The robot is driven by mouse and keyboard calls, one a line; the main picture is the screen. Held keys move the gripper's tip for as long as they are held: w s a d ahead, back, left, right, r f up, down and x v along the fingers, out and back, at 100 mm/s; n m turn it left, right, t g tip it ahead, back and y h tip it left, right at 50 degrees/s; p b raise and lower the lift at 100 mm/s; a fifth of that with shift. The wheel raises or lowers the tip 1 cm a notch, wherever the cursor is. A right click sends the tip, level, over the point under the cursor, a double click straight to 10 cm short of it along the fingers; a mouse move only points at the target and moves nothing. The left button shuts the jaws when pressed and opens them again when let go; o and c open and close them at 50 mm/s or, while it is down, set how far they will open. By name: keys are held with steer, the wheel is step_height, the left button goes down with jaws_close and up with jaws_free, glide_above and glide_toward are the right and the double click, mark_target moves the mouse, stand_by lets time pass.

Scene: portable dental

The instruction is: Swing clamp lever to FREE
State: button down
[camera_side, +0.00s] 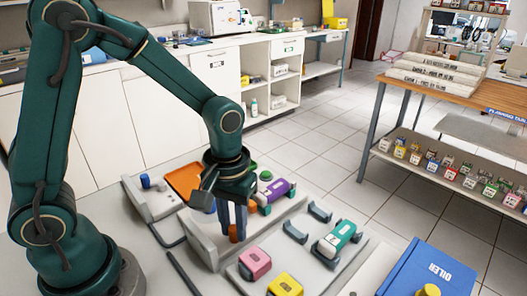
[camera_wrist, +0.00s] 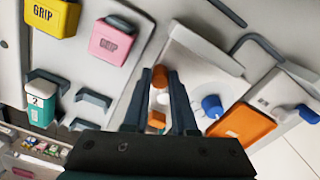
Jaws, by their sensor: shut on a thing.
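My gripper (camera_side: 234,222) points down over the grey fixture in the side view, its two dark fingers around a small orange piece (camera_side: 234,236), apparently the clamp lever's handle. In the wrist view my gripper (camera_wrist: 160,90) has its fingertips close together, with the orange end (camera_wrist: 160,73) between them. A second orange part (camera_wrist: 157,119) and a white round part (camera_wrist: 163,99) show lower between the fingers. The grey fixture (camera_wrist: 197,57) lies beneath. The rest of the lever is hidden by the fingers, and I can read no FREE mark.
A pink block (camera_side: 255,262), a yellow block (camera_side: 286,285) and a teal-white block (camera_side: 337,238) sit on the front tray. A purple block (camera_side: 277,190) stands behind my gripper. An orange tray (camera_side: 184,180) and a blue knob (camera_side: 145,181) are at back left. A blue box (camera_side: 428,270) is at right.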

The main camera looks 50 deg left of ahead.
mark_target(234, 227)
steer(key=c, duration=0.7)
jaws_free()
steer(key=shift+r, duration=2.55)
steer(key=shift+w+r, duration=0.1)
steer(key=r+t, duration=0.1)
steer(key=r, duration=0.1)
steer(key=a+r+t, duration=0.1)
steer(key=r, duration=0.1)
steer(key=shift+s, duration=0.2)
steer(key=shift+s+a+r+m+t, duration=0.3)
steer(key=shift+s+r+m+t, duration=0.4)
steer(key=shift+s, duration=0.5)
steer(key=shift+s+a+r+m+t, duration=0.3)
steer(key=shift+s+m+t, duration=0.2)
steer(key=shift+s+m, duration=0.6)
steer(key=shift+s+a+r+m+t, duration=0.35)
steer(key=shift+s+m+t, duration=0.25)
steer(key=shift+s, duration=0.75)
